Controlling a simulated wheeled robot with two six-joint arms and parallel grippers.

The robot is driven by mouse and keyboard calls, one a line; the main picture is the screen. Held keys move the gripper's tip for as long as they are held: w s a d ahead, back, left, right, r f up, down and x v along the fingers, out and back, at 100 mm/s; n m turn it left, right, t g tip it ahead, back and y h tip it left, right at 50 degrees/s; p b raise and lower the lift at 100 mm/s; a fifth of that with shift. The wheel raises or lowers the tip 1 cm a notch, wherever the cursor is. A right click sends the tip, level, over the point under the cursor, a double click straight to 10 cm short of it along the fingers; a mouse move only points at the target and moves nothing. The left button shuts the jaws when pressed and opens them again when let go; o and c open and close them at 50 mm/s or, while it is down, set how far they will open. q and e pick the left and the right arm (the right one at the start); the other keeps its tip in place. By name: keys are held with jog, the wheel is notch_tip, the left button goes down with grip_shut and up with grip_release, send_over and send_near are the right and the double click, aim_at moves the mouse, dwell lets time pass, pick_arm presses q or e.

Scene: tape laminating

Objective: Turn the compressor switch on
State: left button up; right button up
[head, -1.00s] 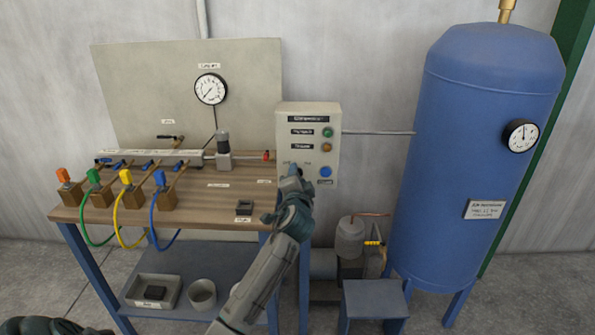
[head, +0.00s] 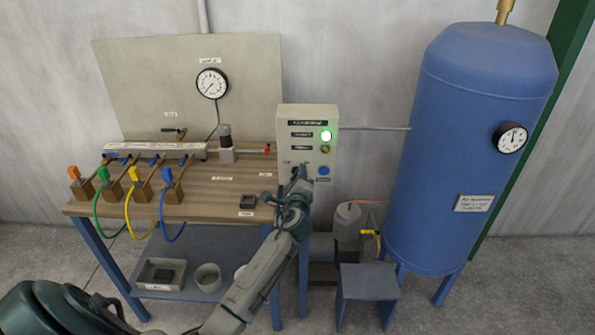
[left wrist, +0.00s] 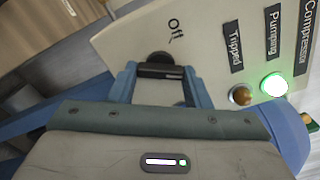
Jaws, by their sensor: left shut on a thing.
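The compressor control box (head: 291,122) is light grey and stands at the right end of the workbench. Its upper green lamp (head: 326,136) is lit; in the left wrist view the lit lamp (left wrist: 274,85) sits by the label "Pumping". The amber lamp (left wrist: 241,95) by "Tripped" is unlit. My left gripper (head: 297,176) is at the lower part of the box. In the left wrist view my left gripper (left wrist: 160,82) is shut on the dark switch handle (left wrist: 160,71), beside the label "Off". The "On" side is hidden. My right gripper is not in view.
The workbench (head: 235,182) holds a pipe manifold and several coloured hoses. A blue tank (head: 470,130) stands to the right, with a small motor unit (head: 347,220) and low stool (head: 368,281) before it.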

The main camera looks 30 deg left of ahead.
pick_arm(q)
jog(key=shift+m+p, duration=1)
jog(key=shift+m, duration=0.6)
jog(key=shift+f, duration=0.1)
jog(key=o, duration=1)
jog(key=shift+s, duration=0.1)
jog(key=b+v, duration=0.2)
jog(key=v, duration=0.8)
jog(key=shift+s+d, duration=0.2)
jog(key=shift+s, duration=0.1)
